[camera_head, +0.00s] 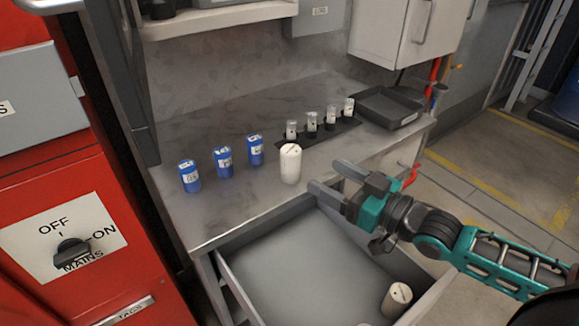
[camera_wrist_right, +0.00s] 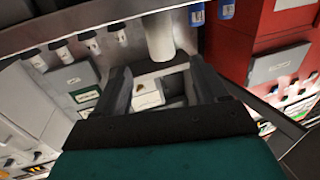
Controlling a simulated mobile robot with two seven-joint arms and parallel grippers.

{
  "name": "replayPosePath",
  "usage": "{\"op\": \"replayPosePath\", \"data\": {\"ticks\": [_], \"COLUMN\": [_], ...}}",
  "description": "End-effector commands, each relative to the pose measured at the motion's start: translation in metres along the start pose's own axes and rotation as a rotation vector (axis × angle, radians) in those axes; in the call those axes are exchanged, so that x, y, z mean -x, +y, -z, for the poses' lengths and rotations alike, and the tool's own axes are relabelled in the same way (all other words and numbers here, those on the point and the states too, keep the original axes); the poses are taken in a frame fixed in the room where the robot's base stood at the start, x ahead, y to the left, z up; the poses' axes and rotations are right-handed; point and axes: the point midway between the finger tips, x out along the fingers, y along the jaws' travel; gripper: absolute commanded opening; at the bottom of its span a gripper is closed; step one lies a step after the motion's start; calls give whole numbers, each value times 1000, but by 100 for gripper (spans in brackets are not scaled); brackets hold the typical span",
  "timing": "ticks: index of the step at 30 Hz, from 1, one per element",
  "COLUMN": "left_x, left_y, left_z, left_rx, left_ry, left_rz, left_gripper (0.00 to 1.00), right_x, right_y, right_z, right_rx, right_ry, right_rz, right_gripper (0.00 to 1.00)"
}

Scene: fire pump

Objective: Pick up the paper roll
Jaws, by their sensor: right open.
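A white paper roll (camera_head: 290,164) stands upright on the grey counter, near its front edge. A second white roll (camera_head: 397,299) stands in the open drawer below, at its right front corner. My right gripper (camera_head: 325,177) is open and empty, just right of the roll on the counter, fingers pointing toward it and apart from it. In the right wrist view the white roll (camera_wrist_right: 158,36) appears beyond the open fingers (camera_wrist_right: 163,88), not between them. My left gripper is not in view.
Several blue cylinders (camera_head: 222,162) stand left of the roll. Small clear vials in a dark rack (camera_head: 318,138) and a black tray (camera_head: 388,106) sit behind. The open drawer (camera_head: 290,275) juts out below the counter; a red cabinet (camera_head: 75,190) stands left.

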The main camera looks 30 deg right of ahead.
Motion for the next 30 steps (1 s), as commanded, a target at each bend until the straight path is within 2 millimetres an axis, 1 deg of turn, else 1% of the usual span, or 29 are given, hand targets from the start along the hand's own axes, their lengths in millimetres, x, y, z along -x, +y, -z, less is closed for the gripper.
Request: {"op": "replayPosePath", "data": {"ticks": [3, 9, 20, 27, 30], "left_x": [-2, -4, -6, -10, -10], "left_y": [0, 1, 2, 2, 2], "left_z": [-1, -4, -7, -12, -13], "left_rx": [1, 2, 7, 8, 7], "left_ry": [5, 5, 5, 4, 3], "left_rz": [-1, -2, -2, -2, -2], "left_gripper": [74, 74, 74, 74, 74], "right_x": [-16, -38, -57, -86, -95], "right_y": [1, 1, 0, -1, -2], "right_z": [0, 0, 0, 0, 0], "right_rx": [1, 0, 0, 0, -1], "right_ry": [5, 3, 2, 2, 2], "right_rz": [-2, -2, -1, -2, -1], "right_gripper": [72, 72, 72, 72, 72]}}
